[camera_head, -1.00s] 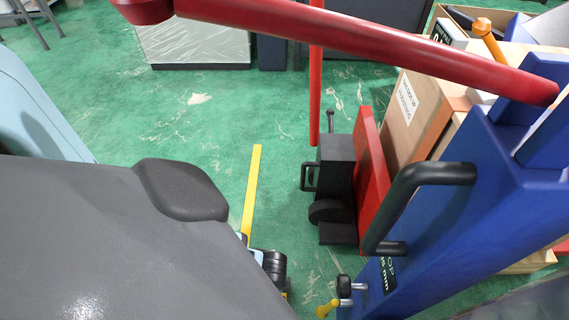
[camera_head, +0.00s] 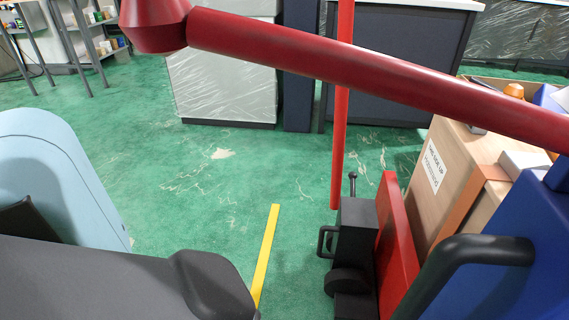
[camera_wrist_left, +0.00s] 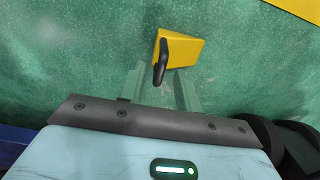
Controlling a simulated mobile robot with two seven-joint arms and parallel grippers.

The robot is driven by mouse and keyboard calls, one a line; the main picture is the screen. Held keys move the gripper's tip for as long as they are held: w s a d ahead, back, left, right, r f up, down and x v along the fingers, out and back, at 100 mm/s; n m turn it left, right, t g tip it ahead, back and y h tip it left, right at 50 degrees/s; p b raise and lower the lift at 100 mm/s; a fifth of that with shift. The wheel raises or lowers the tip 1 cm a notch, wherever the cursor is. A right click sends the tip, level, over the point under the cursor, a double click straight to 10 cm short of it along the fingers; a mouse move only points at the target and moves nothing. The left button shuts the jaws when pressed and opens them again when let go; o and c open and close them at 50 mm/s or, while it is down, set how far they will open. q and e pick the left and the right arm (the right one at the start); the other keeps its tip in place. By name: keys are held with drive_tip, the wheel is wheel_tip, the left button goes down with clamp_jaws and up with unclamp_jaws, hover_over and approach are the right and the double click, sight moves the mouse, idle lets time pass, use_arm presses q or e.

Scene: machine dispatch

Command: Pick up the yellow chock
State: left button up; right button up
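The yellow chock (camera_wrist_left: 187,50) is in the left wrist view, on the green floor just beyond my fingertips. Its black handle (camera_wrist_left: 161,62) points down the picture and shows between the two fingers, with a gap on each side. My left gripper (camera_wrist_left: 159,76) is open and empty; whether the handle is at fingertip depth I cannot tell. In the head view neither the chock nor the gripper shows, as my dark grey arm covers the lower left. My right gripper is in no view.
A yellow floor strip (camera_head: 266,252) lies in the head view. A red boom (camera_head: 350,75) crosses above, over a black device (camera_head: 353,240) with a red plate (camera_head: 397,245). A wooden crate (camera_head: 455,190) and blue structure (camera_head: 510,270) stand right. Green floor is clear mid-left.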

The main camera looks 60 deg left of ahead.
use_arm(q)
wheel_tip(320, 180, down, 3)
drive_tip(key=shift+f+b, duration=0.1)
drive_tip(key=shift+b, duration=0.7)
drive_tip(key=shift+c, duration=0.2)
clamp_jaws()
idle(0.6)
